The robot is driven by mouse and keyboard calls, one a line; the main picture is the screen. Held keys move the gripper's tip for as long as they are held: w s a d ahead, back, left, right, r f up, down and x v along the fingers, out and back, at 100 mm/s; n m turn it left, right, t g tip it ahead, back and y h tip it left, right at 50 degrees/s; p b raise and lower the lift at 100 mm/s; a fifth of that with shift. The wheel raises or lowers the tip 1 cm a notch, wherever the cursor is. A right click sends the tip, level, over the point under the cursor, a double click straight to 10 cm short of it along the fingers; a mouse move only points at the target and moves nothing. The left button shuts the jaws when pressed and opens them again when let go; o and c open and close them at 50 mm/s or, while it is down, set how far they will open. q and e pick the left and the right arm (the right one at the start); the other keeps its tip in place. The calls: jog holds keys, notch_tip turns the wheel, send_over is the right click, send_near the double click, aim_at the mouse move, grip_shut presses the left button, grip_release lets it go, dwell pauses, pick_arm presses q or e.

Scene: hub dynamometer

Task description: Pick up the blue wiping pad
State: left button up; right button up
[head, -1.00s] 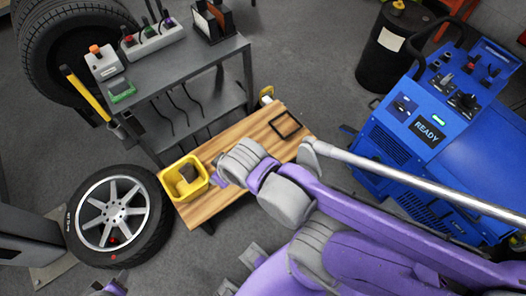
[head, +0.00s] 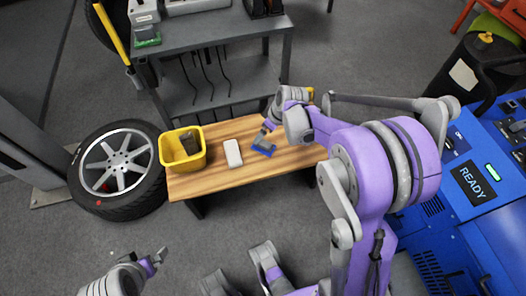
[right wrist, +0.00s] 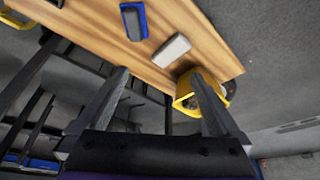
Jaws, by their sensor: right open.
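The blue wiping pad, blue with a dark grey top, lies on the wooden bench; it shows in the head view (head: 264,147) and at the top of the right wrist view (right wrist: 142,22). My right gripper (head: 268,126) is over the bench close to the pad, partly hidden by its own arm. In the right wrist view its two fingers (right wrist: 158,76) are apart with nothing between them, and the pad lies beyond the fingertips. My left gripper (head: 152,262) is low at the left, away from the bench; its jaws are too small to read.
A pale grey block (head: 233,153) lies beside the pad. A yellow bin (head: 203,160) with a dark item inside stands at the bench's left end. A grey metal table (head: 215,75) stands behind, a wheel (head: 118,165) to the left, a blue machine (head: 490,200) to the right.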

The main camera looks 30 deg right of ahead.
jog(key=n+b, duration=0.2)
jog(key=b, duration=0.2)
send_near(264, 143)
jog(key=shift+y, duration=0.3)
jog(key=x, duration=0.5)
jog(key=shift+s+d+f+b, duration=0.15)
jog(key=shift+s+d+b, duration=0.1)
jog(key=shift+b, duration=0.15)
jog(key=x, duration=0.2)
jog(key=b+x, duration=0.1)
jog(key=x, duration=0.1)
jog(key=b+x, duration=0.1)
jog(key=x, duration=0.1)
jog(key=shift+w+d, duration=0.1)
jog(key=shift+w, duration=0.15)
pick_arm(q)
notch_tip(264, 143, down, 9)
jog(key=w, duration=0.1)
jog(key=shift+f, duration=0.15)
pick_arm(e)
jog(key=c, duration=1.2)
